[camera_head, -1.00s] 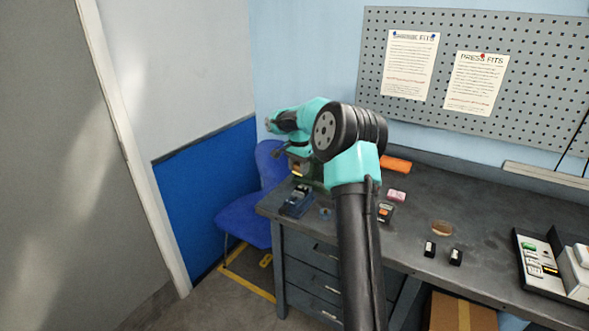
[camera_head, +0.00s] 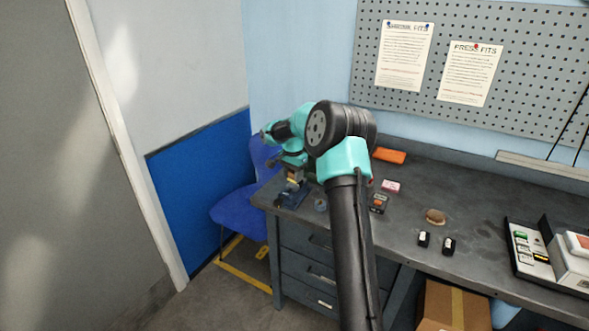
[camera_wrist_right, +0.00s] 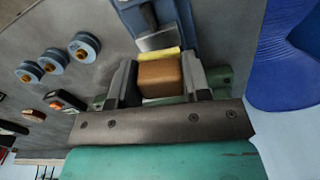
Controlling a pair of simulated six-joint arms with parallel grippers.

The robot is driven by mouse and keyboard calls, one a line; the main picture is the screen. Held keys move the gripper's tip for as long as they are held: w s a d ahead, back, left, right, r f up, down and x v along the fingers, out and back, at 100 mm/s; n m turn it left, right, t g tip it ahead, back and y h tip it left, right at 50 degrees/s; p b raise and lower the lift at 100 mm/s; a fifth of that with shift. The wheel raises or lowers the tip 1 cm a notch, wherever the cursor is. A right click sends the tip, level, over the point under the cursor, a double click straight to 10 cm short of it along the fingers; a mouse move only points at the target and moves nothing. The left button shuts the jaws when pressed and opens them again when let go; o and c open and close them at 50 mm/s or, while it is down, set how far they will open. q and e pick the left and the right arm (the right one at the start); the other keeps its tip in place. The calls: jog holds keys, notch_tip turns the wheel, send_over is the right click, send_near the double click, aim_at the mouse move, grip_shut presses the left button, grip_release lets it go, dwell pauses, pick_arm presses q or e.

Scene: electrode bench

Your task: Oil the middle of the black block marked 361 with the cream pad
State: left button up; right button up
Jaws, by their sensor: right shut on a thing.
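My right gripper (camera_head: 291,178) is at the far left end of the bench. In the right wrist view, its jaws (camera_wrist_right: 162,80) are shut on a brown pad block (camera_wrist_right: 162,76) with a pale yellow-cream strip (camera_wrist_right: 159,54) along its far edge. Just past that strip, a dark grey block face (camera_wrist_right: 157,40) sits in a blue fixture (camera_wrist_right: 130,20). The strip is very close to it; I cannot tell whether they touch. The fixture also shows in the head view (camera_head: 291,196). No 361 marking is legible. My left gripper is not in view.
Three blue-grey discs with brass centres (camera_wrist_right: 84,45) lie beside the gripper. A tray (camera_head: 528,258) is at the right. A blue chair (camera_head: 240,206) stands off the bench end.

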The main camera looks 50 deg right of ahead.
jog(key=shift+w+d+f, duration=0.1)
jog(key=shift+d+f, duration=0.55)
jog(key=shift+d, duration=0.25)
jog(key=shift+w+d, duration=0.25)
jog(key=shift+d, duration=0.85)
jog(key=shift+s+a, duration=0.15)
jog(key=shift+a, duration=0.85)
jog(key=shift+s+a, duration=0.15)
jog(key=shift+a, duration=0.85)
jog(key=shift+w, duration=0.1)
jog(key=shift+w+d, duration=0.2)
jog(key=shift+d, duration=0.75)
jog(key=shift+w+d, duration=0.15)
jog(key=shift+d, duration=0.8)
jog(key=shift+a, duration=0.25)
jog(key=shift+s+a, duration=0.15)
jog(key=shift+a, duration=0.7)
jog(key=shift+s+a, duration=0.15)
jog(key=shift+a, duration=0.7)
jog(key=shift+r, duration=4.05)
